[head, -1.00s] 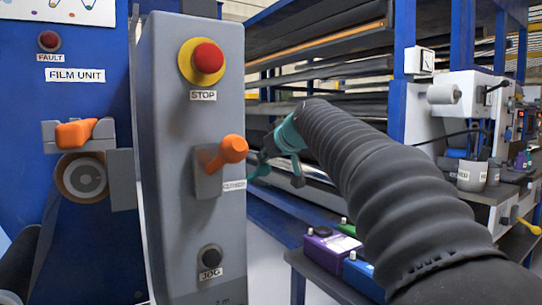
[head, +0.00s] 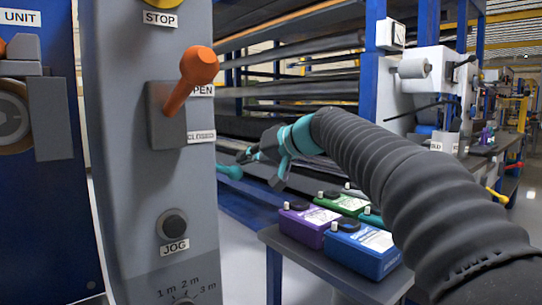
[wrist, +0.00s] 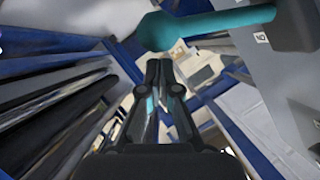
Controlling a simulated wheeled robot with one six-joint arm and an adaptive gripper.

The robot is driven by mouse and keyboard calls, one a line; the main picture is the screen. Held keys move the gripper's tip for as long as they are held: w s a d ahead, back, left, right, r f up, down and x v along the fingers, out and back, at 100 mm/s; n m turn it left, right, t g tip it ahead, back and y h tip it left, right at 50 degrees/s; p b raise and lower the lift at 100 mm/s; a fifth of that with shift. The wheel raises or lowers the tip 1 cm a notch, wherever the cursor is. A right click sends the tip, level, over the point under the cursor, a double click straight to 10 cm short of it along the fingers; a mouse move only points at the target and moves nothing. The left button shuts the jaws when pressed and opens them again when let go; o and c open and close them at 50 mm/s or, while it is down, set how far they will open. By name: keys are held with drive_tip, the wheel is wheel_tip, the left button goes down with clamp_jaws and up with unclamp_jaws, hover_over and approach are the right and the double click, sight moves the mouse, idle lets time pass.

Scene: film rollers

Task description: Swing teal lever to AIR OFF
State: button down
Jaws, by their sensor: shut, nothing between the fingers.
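The teal lever (wrist: 205,27) crosses the top of the wrist view. Its rounded knob is on the left, and its arm runs right to a dark mount (wrist: 292,22). A small label (wrist: 261,38) sits beside the mount, too small to read surely. In the head view only the teal knob (head: 230,172) shows, past the grey panel's right edge; the rest is hidden. My gripper (head: 245,156) is shut and empty, close to the right of the knob in that picture. In the wrist view, the fingertips (wrist: 163,66) lie just below the knob; I cannot tell whether they touch.
The grey panel (head: 120,190) on the left carries an orange lever (head: 192,78) with OPEN and CLOSED labels and a JOG button (head: 172,224). A dark table (head: 300,255) below my arm holds several coloured boxes. Blue racks of rollers (head: 290,90) stand behind.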

drive_tip(key=shift+s+f+b, duration=0.1)
drive_tip(key=shift+f+b, duration=0.3)
drive_tip(key=shift+f, duration=0.15)
drive_tip(key=shift+f, duration=0.3)
drive_tip(key=s+d+r+p, duration=0.2)
drive_tip(key=d+r, duration=0.5)
drive_tip(key=d, duration=0.2)
drive_tip(key=shift+d+p, duration=0.3)
drive_tip(key=shift+s+r, duration=0.1)
